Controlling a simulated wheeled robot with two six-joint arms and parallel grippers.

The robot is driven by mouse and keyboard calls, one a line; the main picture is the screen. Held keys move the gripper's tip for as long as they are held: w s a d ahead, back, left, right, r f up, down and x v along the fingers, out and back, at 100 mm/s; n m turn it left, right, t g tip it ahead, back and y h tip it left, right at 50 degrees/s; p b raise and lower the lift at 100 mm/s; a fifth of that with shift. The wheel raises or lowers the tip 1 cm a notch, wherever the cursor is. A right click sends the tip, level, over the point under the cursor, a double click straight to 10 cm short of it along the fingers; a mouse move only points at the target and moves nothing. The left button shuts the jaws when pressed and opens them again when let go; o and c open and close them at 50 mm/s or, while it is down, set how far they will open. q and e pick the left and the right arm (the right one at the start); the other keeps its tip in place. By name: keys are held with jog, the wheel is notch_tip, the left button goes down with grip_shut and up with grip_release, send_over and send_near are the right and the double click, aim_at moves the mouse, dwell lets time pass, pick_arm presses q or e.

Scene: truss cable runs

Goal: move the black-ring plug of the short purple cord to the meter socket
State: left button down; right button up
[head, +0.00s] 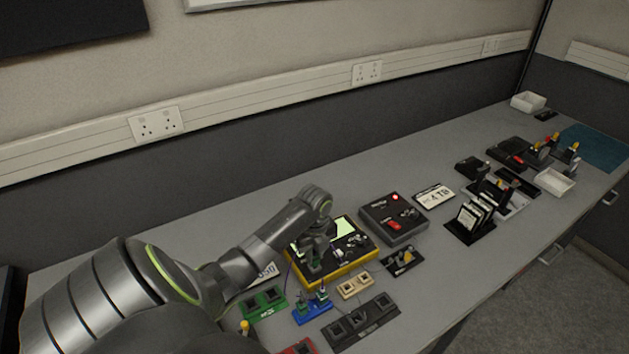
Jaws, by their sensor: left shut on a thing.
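My left gripper (314,266) comes in from the left and points down over the near-left part of a yellow-edged device with a lit pale green screen (341,229), which looks like the meter. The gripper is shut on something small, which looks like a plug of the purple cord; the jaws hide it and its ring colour. The thin purple cord (290,279) hangs at the gripper's left, towards a blue socket block (311,308) that bears small plugs. I cannot tell whether the held plug touches the meter's socket. My right gripper is not in view.
A green block (264,303), a tan block (355,286) and a long dark socket block (362,323) lie close around the meter's near side. A dark box with a red light (393,220) stands right of it. Bare tabletop lies behind the meter.

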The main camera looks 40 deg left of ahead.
pick_arm(q)
jog(key=shift+f, duration=0.35)
jog(key=shift+p, duration=0.3)
dwell(0.5)
jog(key=shift+f, duration=0.35)
jog(key=c, duration=1.2)
grip_release()
jog(key=shift+c, duration=0.2)
jog(key=shift+r+p, duration=2.5)
jog(key=shift+p, duration=0.1)
